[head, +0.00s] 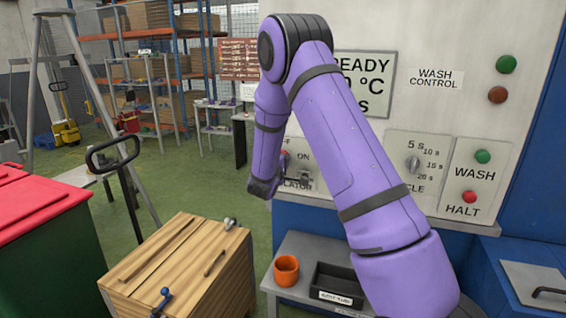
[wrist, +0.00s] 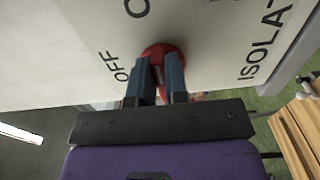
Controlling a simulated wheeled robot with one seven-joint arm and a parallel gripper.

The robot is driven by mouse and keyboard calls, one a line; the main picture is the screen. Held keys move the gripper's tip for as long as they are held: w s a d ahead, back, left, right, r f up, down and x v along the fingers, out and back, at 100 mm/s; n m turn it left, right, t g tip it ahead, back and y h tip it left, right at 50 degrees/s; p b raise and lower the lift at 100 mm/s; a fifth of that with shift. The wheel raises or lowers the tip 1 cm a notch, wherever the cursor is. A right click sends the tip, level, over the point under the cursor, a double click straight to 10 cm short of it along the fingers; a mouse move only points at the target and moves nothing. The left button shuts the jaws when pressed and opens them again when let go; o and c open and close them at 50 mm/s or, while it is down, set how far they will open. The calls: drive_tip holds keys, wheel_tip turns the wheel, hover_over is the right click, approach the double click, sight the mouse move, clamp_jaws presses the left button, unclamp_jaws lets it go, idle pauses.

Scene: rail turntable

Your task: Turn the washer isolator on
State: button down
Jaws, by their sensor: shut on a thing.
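The washer isolator is a red rotary knob (wrist: 161,50) on a pale panel, with OFF and part of a second word beginning with O printed around it in the wrist view. My gripper (wrist: 158,75) is shut on the knob, one dark finger on each side of its grip. The fingers hide much of the knob, so its exact pointing is hard to tell. In the head view my gripper (head: 305,180) is at the isolator plate (head: 316,162), left of centre on the machine. ON shows there; my arm hides part of the label, and only a little red shows.
On the machine front are a cycle dial (head: 413,164), a green WASH button (head: 483,156) and a red HALT button (head: 469,197). Below, an orange cup (head: 286,270) and a black tray (head: 338,284) stand on a grey bench. A wooden-topped cabinet (head: 190,250) stands to the left.

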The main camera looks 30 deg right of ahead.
drive_tip(key=shift+f, duration=0.1)
idle(0.3)
drive_tip(key=c, duration=1.1)
unclamp_jaws()
drive_tip(key=v, duration=1.1)
drive_tip(key=shift+d, duration=0.1)
